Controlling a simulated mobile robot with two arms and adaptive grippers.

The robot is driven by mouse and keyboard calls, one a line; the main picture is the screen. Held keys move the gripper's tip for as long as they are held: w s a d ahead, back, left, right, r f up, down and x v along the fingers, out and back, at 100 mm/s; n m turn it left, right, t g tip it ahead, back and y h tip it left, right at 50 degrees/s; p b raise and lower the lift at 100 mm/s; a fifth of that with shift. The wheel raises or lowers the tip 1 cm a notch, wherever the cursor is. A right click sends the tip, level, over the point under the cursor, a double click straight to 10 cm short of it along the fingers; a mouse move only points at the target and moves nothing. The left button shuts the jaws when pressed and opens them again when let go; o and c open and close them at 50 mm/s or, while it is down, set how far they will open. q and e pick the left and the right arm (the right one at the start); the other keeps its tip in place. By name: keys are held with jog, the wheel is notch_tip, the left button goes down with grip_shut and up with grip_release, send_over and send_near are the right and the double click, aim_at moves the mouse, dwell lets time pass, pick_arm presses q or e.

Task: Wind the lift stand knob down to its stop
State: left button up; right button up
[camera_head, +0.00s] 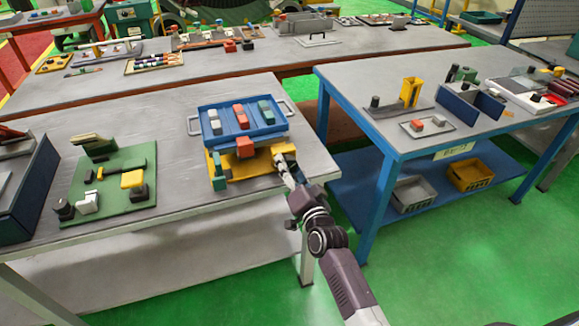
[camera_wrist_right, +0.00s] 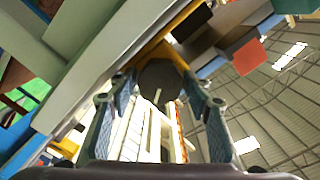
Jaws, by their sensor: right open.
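The lift stand (camera_head: 262,163) is a low yellow stand near the front right of the grey table. A blue tray (camera_head: 227,131) with handles rests on it. My right gripper (camera_head: 281,160) reaches the stand's right side from the front right. In the right wrist view, a dark round knob (camera_wrist_right: 160,76) sits in front of the palm, between the tips of my open right gripper (camera_wrist_right: 157,88). I cannot tell whether the fingers touch it. In the head view the gripper hides the knob. My left gripper is not in view.
A green board (camera_head: 108,190) with parts lies to the left. A blue-framed table (camera_head: 375,115) stands to the right, across a gap. Bare tabletop lies between board and stand.

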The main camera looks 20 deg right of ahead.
jog(key=shift+c, duration=0.4)
jog(key=c, duration=0.7)
jog(key=shift+c, duration=0.5)
